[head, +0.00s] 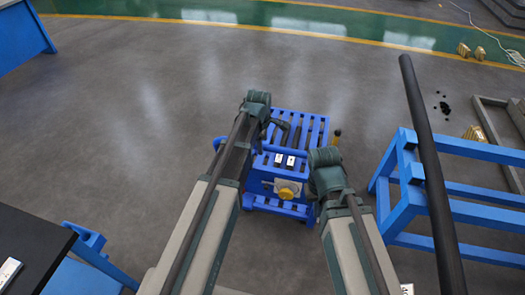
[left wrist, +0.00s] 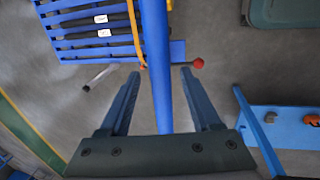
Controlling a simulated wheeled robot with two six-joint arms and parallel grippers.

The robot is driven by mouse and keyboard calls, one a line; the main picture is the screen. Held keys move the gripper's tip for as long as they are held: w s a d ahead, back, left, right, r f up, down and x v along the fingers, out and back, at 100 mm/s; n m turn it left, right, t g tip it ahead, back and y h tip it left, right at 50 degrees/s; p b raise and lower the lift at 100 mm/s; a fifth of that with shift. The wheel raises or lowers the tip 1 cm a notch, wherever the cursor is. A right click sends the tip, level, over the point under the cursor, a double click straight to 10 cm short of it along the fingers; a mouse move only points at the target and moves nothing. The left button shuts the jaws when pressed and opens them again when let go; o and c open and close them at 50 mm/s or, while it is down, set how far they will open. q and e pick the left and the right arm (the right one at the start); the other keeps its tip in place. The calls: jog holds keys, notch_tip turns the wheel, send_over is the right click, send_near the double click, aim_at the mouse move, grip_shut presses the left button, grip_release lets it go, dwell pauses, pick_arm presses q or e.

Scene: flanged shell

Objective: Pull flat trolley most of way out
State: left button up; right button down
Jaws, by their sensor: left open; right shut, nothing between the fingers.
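The flat trolley (head: 309,125) is blue and slatted, and stands on the floor in the middle of the head view. Its slatted top also shows at the upper left of the left wrist view (left wrist: 85,32). My left gripper (left wrist: 155,78) is open, with one finger on each side of a blue bar (left wrist: 160,45). I cannot tell whether the fingers touch it. My left gripper shows dark over the trolley in the head view (head: 279,128). My right gripper (head: 318,186) is mostly hidden by my arm at the trolley's right side, shut and empty.
A blue frame table (head: 400,150) stands to the right of the trolley. A black-topped blue table (head: 35,245) is at the lower left. A red knob (left wrist: 198,63) is near my left fingers. The grey floor beyond the trolley is clear.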

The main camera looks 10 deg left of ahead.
pick_arm(q)
jog(key=shift+w+f, duration=0.15)
jog(key=shift+f, duration=0.4)
grip_shut()
dwell(1.1)
